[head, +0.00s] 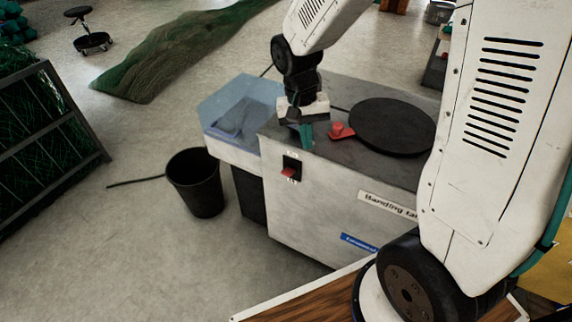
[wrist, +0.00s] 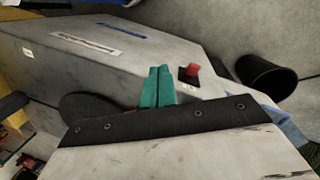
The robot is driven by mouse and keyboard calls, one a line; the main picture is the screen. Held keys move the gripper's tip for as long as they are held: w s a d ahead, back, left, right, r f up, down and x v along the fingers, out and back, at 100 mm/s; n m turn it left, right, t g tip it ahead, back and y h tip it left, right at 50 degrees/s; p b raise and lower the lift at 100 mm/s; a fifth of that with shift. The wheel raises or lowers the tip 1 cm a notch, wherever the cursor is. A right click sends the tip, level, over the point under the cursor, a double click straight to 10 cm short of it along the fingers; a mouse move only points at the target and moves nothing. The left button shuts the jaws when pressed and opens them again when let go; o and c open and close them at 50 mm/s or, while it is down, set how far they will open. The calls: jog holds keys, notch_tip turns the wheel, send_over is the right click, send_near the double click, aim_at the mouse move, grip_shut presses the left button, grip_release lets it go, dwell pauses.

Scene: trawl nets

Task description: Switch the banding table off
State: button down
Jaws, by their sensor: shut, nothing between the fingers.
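The banding table (head: 318,215) is a grey cabinet with a dark top and a round black turntable (head: 392,127). Its switch (head: 290,170), a red rocker on a black plate, sits on the front face near the left corner. The switch also shows in the wrist view (wrist: 190,72), just right of the fingers. My gripper (head: 306,138) has teal fingers, shut and empty, above the table's front edge, up and slightly right of the switch. It also shows in the wrist view (wrist: 158,86). The fingers appear apart from the switch. Its exact on or off position is too small to tell.
A red part (head: 341,131) lies on the top beside the turntable. A clear-walled basin (head: 240,112) adjoins the table's left side. A black bucket (head: 196,182) stands on the floor at left. A netting rack (head: 45,140) is at far left. Floor before the table's left part is clear.

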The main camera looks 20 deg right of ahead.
jog(key=w+f+m, duration=0.2)
jog(key=w+f, duration=0.3)
jog(key=m+t, duration=0.3)
jog(key=m, duration=0.1)
send_over(287, 171)
jog(key=shift+a, duration=0.1)
jog(key=shift+f, duration=0.15)
jog(key=f, duration=0.9)
jog(key=shift+w+d, duration=0.2)
jog(key=shift+d, duration=0.2)
jog(key=f, duration=0.2)
jog(key=a+f, duration=0.1)
jog(key=shift+s+f, duration=0.2)
jog(key=shift+s, duration=0.1)
jog(key=shift+s+a+f, duration=0.1)
jog(key=shift+s+f, duration=0.05)
jog(key=shift+f, duration=0.35)
